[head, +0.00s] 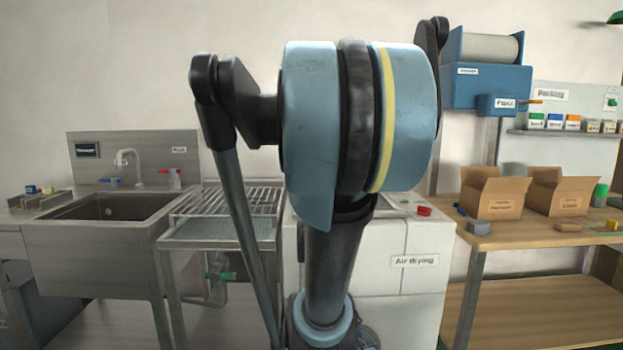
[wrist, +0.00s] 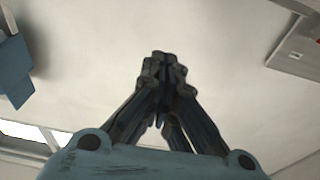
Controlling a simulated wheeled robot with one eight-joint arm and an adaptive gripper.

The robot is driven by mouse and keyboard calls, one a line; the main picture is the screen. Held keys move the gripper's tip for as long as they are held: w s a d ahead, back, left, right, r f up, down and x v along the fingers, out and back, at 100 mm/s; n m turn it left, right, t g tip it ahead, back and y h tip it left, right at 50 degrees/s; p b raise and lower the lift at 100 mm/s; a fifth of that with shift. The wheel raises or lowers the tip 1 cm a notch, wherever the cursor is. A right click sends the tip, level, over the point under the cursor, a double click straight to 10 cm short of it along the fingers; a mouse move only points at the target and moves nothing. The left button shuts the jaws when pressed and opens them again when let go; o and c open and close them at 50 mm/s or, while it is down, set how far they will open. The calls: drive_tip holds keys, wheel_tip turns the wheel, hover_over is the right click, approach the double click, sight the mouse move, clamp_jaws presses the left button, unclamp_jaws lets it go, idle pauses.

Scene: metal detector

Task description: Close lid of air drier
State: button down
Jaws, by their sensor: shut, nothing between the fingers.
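The air drier (head: 425,238) is a white cabinet with an "Air drying" label, right of centre in the head view. My arm stands in front of it and hides much of its left part and top. A strip of its top with a grey panel shows beside the arm. I cannot make out the lid or how far open it is. My gripper (wrist: 162,62) is in the wrist view, its fingers together and empty, against a plain pale wall. I cannot make out the gripper in the head view.
A wire rack table (head: 225,200) and steel sink (head: 115,215) stand left. A red button (head: 423,211) is on the drier's top right. A wooden table (head: 535,235) with two cardboard boxes stands right, below a blue paper dispenser (head: 487,85).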

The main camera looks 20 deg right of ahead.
drive_tip(key=f, duration=0.3)
drive_tip(key=shift+s+a+f, duration=0.1)
drive_tip(key=shift+s+f, duration=0.1)
drive_tip(key=shift+s, duration=0.2)
drive_tip(key=shift+s+a+f, duration=0.1)
drive_tip(key=shift+s+f, duration=0.25)
drive_tip(key=shift+f, duration=0.5)
drive_tip(key=shift+r, duration=0.15)
